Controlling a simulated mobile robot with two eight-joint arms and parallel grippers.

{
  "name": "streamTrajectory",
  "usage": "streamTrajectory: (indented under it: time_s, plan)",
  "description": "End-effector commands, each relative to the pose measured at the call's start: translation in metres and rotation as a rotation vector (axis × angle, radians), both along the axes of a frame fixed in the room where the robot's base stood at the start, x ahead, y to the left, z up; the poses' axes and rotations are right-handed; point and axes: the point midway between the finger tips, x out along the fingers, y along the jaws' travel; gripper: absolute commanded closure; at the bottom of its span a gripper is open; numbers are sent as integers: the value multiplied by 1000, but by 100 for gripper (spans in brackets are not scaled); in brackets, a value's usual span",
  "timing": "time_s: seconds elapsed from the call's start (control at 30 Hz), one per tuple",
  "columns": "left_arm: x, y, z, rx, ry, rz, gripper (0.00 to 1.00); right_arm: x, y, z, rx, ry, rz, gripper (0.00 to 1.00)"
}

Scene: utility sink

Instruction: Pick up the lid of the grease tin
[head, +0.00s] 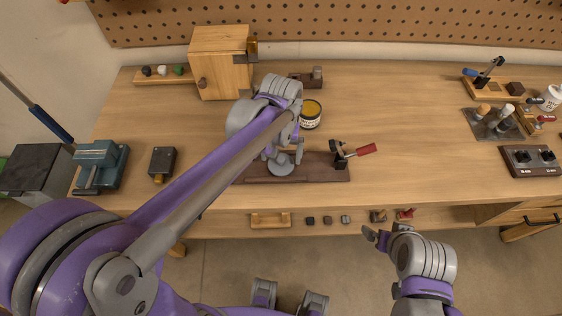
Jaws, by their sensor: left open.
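The grease tin (311,118) stands on the workbench, open at the top with yellow-brown grease showing and a pale label on its side. A flat grey disc (281,169), which looks like its lid, lies on the dark wooden board in front of the tin. My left gripper (284,154) is open just above and behind the disc, its fingers partly overlapping it in the picture; I cannot tell whether they touch. My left arm hides part of the bench. My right gripper (378,237) is in front of the bench edge, away from the lid; its jaw opening is unclear.
A red-handled clamp (341,157) stands on the board (320,173) right of the disc. A wooden cabinet (221,68) and a small block tool (306,78) stand behind. The bench is clear between the clamp and the tools at far right.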

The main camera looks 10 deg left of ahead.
Motion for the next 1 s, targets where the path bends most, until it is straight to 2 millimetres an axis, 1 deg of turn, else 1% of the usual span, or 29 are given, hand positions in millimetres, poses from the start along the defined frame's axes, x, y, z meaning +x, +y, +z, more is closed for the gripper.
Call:
streamTrajectory:
  time_s: [0.03, 0.13, 0.4, 0.47, 0.5, 0.67, 0.7, 0.77, 1.0]
  plan:
    - [1, 0, -8, 0, 0, 0, 0, 0, 0, -1, 0, 1, 0, 0]
    - [0, 0, -17, 0, 0, 0, 0, 0, 0, -2, 0, 1, 0, 0]
    - [0, 0, -19, 0, 0, 0, 0, 0, 0, -2, 0, 1, 0, 0]
    - [0, 0, -19, 0, 0, 0, 11, 0, 0, -2, 0, 1, 0, 0]
    - [0, 0, -19, 0, 0, 0, 18, 0, 0, -2, 0, 1, 0, 0]
    - [0, 0, -19, 0, 0, 0, 47, 0, 0, -2, 0, 1, 0, 0]
    - [0, 0, -19, 0, 0, 0, 54, 0, 0, -2, 0, 1, 0, 0]
    - [0, 0, -19, 0, 0, 0, 63, 0, 0, -2, 0, 1, 0, 0]
    - [0, 0, -18, 0, 0, 0, 63, 0, 0, -2, 0, 1, 0, 0]
